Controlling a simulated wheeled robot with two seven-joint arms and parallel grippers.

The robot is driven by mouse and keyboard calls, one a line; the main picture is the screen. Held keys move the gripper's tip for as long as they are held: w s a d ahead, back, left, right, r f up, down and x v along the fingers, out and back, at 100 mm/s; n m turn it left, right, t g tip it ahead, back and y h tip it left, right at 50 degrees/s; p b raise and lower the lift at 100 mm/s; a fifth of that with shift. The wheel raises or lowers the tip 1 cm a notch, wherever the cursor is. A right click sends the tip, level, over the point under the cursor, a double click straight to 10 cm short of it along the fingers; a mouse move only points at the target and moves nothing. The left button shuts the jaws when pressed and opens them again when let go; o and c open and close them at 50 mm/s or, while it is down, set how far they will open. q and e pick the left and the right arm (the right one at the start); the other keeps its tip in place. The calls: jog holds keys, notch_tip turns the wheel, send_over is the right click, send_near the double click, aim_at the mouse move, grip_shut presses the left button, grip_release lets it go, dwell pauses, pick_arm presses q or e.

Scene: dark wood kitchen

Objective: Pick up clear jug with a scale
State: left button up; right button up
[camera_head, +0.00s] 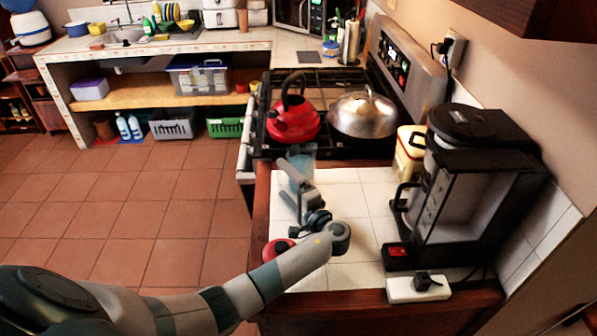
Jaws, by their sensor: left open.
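A pale bluish, see-through object (301,155), which looks like the clear jug, stands on the far left part of the white tiled counter (352,195), close to the stove. My left gripper (285,178) is open at this object and overlaps its lower part in the picture. I cannot tell whether the fingers touch it. Its scale marks and handle cannot be made out. My right gripper is not in view.
A black coffee machine (475,150) stands right of my left arm, with a white power strip (417,289) in front. A red object (277,250) is partly hidden by my wrist. A red kettle (293,122) and a silver domed lid (363,114) are on the stove behind.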

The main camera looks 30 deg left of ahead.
aim_at(280, 177)
pick_arm(q)
jog(key=shift+p+x, duration=0.35)
jog(key=shift+x, duration=1.15)
jog(key=c, duration=1.5)
